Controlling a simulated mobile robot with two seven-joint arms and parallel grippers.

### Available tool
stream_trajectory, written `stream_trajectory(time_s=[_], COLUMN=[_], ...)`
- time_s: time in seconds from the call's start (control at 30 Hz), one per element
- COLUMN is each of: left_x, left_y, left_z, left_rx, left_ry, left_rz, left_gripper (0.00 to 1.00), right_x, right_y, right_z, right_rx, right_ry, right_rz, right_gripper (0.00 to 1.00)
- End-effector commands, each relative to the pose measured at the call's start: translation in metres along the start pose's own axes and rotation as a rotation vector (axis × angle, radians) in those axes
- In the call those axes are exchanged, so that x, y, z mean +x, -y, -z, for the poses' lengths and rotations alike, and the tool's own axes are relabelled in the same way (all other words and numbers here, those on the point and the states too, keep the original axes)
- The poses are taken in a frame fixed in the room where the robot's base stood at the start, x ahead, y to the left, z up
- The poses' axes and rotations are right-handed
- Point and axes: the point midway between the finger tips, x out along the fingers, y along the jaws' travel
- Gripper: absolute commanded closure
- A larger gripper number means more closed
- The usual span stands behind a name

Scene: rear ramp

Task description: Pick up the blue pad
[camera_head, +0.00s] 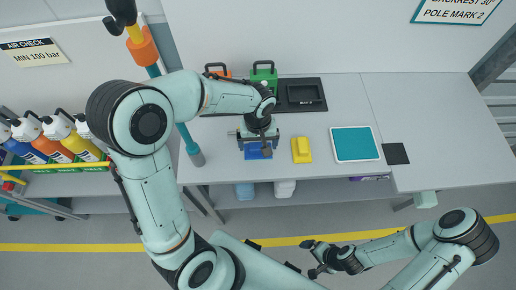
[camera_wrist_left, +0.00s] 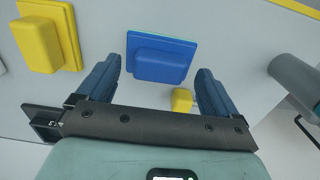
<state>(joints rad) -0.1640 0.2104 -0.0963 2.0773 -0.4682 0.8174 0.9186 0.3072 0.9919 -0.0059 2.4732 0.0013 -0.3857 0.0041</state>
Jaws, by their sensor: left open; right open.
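The blue pad (camera_head: 257,153) lies on the grey bench top near its front edge, partly covered by my left gripper (camera_head: 258,140) in the head view. In the left wrist view the pad (camera_wrist_left: 160,58) is a flat blue plate with a raised block. There my left gripper (camera_wrist_left: 158,68) is open, its two dark blue fingers on either side of the pad's near part, with nothing held. Whether the fingers touch the pad I cannot tell. My right gripper (camera_head: 318,258) is open and empty, low over the floor in front of the bench.
A yellow pad (camera_head: 301,150) lies just right of the blue one, then a teal panel (camera_head: 355,143) and a black square (camera_head: 395,153). A black tray (camera_head: 301,95) and a green case (camera_head: 264,75) stand behind. A teal post (camera_head: 188,140) stands left. A small yellow block (camera_wrist_left: 182,100) shows in the left wrist view.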

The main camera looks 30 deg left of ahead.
Motion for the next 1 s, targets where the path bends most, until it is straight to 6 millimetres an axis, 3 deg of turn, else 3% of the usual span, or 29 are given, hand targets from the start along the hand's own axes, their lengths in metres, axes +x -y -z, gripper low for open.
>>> stream_trajectory(time_s=[0.17, 0.4, 0.47, 0.5, 0.6, 1.0], left_x=[0.020, 0.021, 0.021, 0.021, 0.021, 0.009], left_y=[0.000, 0.000, 0.000, 0.000, 0.000, -0.001], left_z=[0.000, 0.001, 0.001, 0.001, 0.001, 0.001], left_rx=[-0.001, -0.001, -0.001, 0.000, 0.000, -0.001], left_ry=[0.001, -0.001, -0.001, -0.001, -0.001, -0.004], left_rz=[0.001, -0.001, -0.001, -0.001, -0.001, -0.003], left_gripper=[0.06, 0.06, 0.23, 0.36, 0.46, 0.46], right_x=[0.001, 0.001, 0.001, 0.001, 0.001, -0.001], right_y=[0.000, 0.000, 0.000, 0.000, 0.000, 0.001], right_z=[0.000, 0.000, 0.000, 0.000, 0.000, 0.001], right_rx=[0.000, 0.000, 0.000, 0.000, 0.000, 0.000], right_ry=[0.000, 0.000, 0.000, 0.000, 0.000, -0.001], right_rz=[0.000, 0.000, 0.000, 0.000, 0.000, 0.000], right_gripper=[0.00, 0.00, 0.00, 0.00, 0.00, 0.00])
